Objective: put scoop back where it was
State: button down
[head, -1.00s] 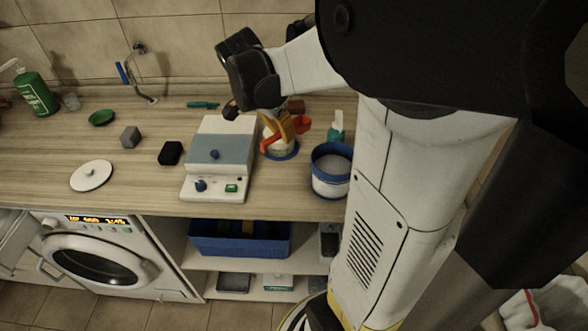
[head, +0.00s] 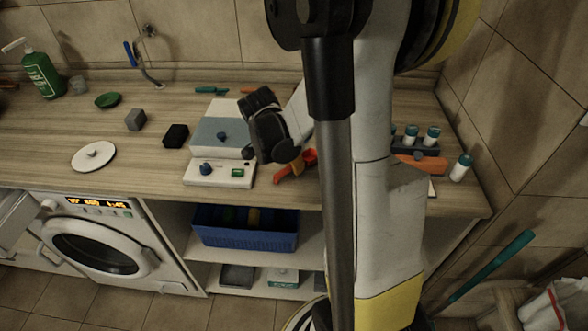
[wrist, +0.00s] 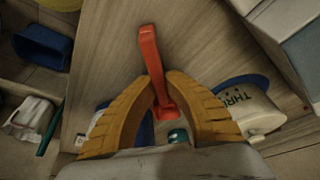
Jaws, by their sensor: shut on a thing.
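The red scoop (head: 309,157) is in my gripper over the worktop, right of the grey-and-white appliance. In the wrist view the scoop (wrist: 148,45) passes between the yellow fingers of my gripper (wrist: 163,86), which is shut on it. Its long part extends away from the fingers. A white vessel with lettering and a blue edge (wrist: 248,106) is just right of the fingers in the wrist view. My arm hides much of the worktop right of the scoop in the head view, including where the blue-rimmed tub stood.
The appliance (head: 216,152) stands left of my gripper. A vial rack (head: 420,143) and a loose vial (head: 461,168) are at the right end. A black block (head: 175,135), grey block (head: 136,119) and white lid (head: 93,156) lie left. A blue bin (head: 245,228) sits on the shelf below.

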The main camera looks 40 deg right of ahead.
jog(key=shift+f, duration=0.25)
jog(key=c, duration=1.5)
grip_release()
jog(key=shift+c, duration=0.2)
jog(key=shift+r, duration=0.15)
